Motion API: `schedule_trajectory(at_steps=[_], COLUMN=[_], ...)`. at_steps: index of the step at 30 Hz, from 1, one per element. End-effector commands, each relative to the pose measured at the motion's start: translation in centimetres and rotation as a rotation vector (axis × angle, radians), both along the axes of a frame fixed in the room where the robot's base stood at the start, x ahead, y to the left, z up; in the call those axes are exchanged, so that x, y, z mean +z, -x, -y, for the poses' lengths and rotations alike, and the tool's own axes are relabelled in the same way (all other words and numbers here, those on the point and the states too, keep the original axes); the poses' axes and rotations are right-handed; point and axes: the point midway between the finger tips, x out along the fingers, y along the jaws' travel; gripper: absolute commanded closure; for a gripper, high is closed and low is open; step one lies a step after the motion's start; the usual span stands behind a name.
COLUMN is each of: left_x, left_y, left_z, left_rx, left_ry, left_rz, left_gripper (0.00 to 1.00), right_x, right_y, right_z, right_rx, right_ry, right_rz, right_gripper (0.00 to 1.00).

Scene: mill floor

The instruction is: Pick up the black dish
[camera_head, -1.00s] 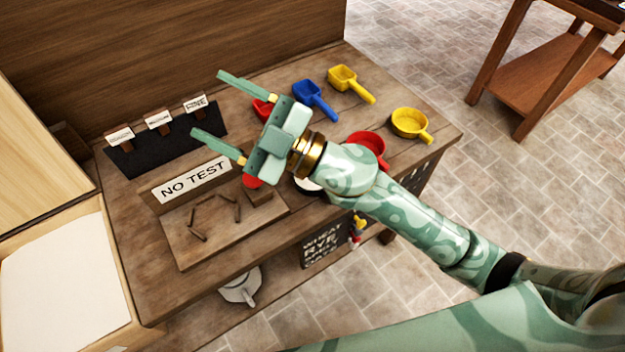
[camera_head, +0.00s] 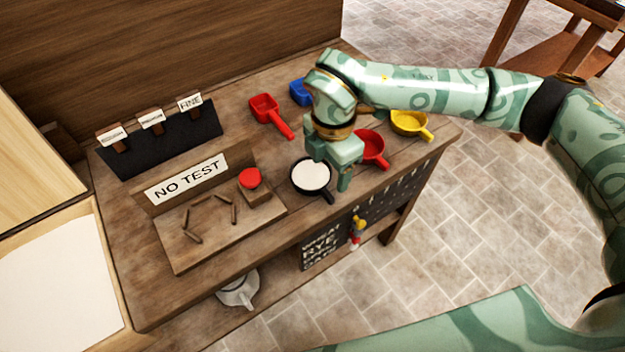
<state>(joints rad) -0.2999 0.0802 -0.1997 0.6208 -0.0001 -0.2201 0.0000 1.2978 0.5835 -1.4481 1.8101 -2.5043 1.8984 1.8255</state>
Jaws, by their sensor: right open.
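The black dish (camera_head: 299,189) is a small round pan with a white filling and a short handle pointing to the lower right. It sits on the wooden workbench (camera_head: 130,290), right of the red-topped block. My right gripper (camera_head: 338,178) points down over the dish's right side, by its handle. Its jaws are open; one finger shows near the handle and the other is partly hidden. I cannot tell whether a finger touches the dish. My left gripper is not in view.
A red dish (camera_head: 372,146) stands close on the gripper's right, with a yellow dish (camera_head: 409,123) beyond. A red scoop (camera_head: 266,108) and a blue scoop (camera_head: 300,93) lie behind. A NO TEST sign (camera_head: 186,180) and a red-topped block (camera_head: 249,178) stand left.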

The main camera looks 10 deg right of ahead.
Motion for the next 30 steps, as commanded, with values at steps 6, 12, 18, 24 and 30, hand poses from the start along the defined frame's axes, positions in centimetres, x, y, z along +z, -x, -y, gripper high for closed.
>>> schedule_trajectory(at_steps=[6, 12, 18, 24, 30], left_x=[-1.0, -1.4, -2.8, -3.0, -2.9], left_y=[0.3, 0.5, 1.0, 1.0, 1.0], left_z=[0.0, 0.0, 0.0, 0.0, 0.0], left_rx=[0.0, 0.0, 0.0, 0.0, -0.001], left_ry=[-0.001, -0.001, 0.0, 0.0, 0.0], left_rz=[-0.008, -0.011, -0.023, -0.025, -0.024], left_gripper=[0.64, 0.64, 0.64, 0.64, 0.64], right_x=[-3.9, -5.1, -8.5, -9.5, -9.4], right_y=[0.0, -0.2, -0.6, -0.6, -0.6], right_z=[0.0, 0.0, 0.2, 0.2, 0.2], right_rx=[0.002, 0.002, 0.002, 0.003, 0.003], right_ry=[-0.002, -0.001, -0.001, -0.002, -0.003], right_rz=[-0.002, 0.0, -0.005, 0.0, 0.001], right_gripper=[0.35, 0.35, 0.35, 0.35, 0.6])
